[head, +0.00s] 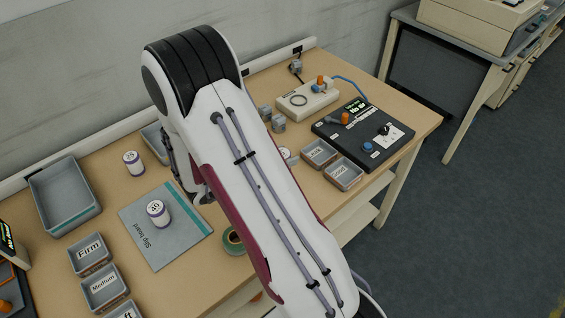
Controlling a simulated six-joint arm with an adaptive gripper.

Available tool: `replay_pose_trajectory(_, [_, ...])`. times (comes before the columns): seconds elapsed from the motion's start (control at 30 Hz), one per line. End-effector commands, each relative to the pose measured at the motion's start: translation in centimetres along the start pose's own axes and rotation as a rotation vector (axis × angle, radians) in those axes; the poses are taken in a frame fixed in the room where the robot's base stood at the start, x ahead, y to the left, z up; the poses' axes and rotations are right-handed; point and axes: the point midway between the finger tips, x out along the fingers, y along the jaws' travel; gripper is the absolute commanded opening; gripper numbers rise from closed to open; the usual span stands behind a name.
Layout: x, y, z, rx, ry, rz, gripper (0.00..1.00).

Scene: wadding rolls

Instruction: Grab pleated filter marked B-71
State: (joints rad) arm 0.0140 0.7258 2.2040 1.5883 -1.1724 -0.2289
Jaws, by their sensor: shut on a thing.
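I cannot make out a pleated filter or a B-71 mark in the head view. A white roll marked 25 (133,163) stands upright at the back left of the table. Another white roll, its mark seeming to read 40 (158,213), stands on the grey-green Slip board (180,247). My gripper (186,178) shows only in part, as dark links behind my arm, above the board's right back corner. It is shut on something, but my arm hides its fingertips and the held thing.
An empty grey bin (66,221) and small trays marked Firm (88,268) and Medium (103,300) are at left. A green tape ring (233,240) lies near the front edge. Two small trays (320,168) and a black control panel (323,131) are at right.

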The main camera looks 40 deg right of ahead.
Motion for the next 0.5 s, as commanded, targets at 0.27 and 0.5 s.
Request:
replay_pose_trajectory(0.27, [-1.2,0.0,-3.0,0.003,0.000,-0.001,0.10])
replay_pose_trajectory(0.5, [-1.9,0.0,-4.6,0.000,0.000,-0.001,0.10])
